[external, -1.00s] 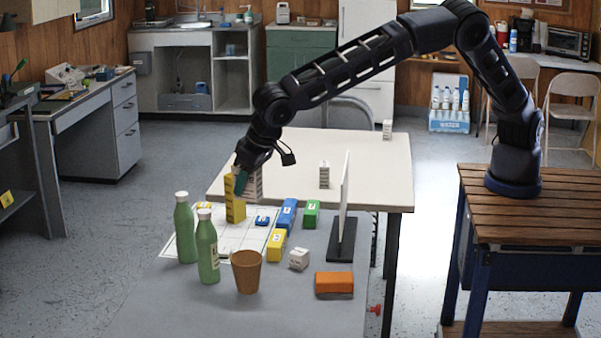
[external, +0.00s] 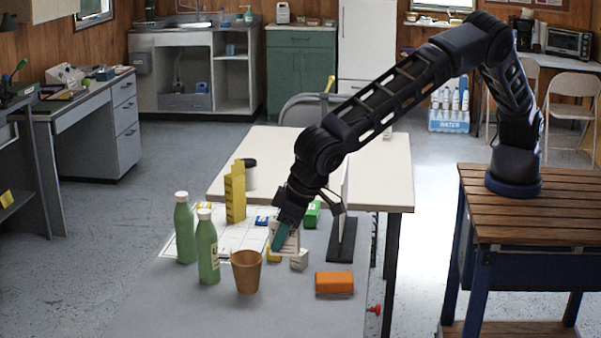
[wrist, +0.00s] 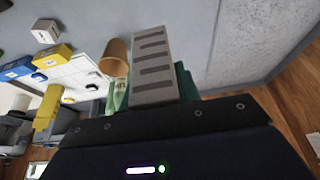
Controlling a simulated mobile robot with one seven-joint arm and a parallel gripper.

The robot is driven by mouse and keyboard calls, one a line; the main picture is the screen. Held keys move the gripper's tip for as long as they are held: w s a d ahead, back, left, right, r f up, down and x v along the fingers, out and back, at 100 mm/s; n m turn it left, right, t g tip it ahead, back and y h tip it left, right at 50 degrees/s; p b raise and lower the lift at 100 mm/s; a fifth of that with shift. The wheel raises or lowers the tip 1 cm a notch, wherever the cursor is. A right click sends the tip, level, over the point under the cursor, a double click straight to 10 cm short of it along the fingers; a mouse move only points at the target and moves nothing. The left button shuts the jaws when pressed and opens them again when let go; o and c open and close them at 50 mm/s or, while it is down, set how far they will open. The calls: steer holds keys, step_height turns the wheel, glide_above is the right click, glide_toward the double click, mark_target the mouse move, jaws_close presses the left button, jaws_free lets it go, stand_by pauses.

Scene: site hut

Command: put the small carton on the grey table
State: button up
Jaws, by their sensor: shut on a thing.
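My gripper (external: 282,236) is shut on a small white carton (external: 292,243), held above the grey table (external: 190,312). In the wrist view the carton (wrist: 154,66) shows a pale side with dark grey bars, with a teal finger beside it. In the external view the gripper covers part of the carton, and the gap below it is hard to judge. The grey table's bare front stretches out below and to the left.
Two green bottles (external: 207,248), a brown cup (external: 246,271), a small white box (external: 299,260) and an orange block (external: 334,283) stand near. A tall yellow carton (external: 235,195) stands behind left, an upright panel (external: 345,190) behind right. The white table (external: 240,140) adjoins behind.

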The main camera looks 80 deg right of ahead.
step_height(320, 180, down, 20)
steer(key=shift+r, duration=0.1)
stand_by(0.5)
steer(key=o, duration=1)
steer(key=shift+c, duration=0.2)
steer(key=v, duration=1.2)
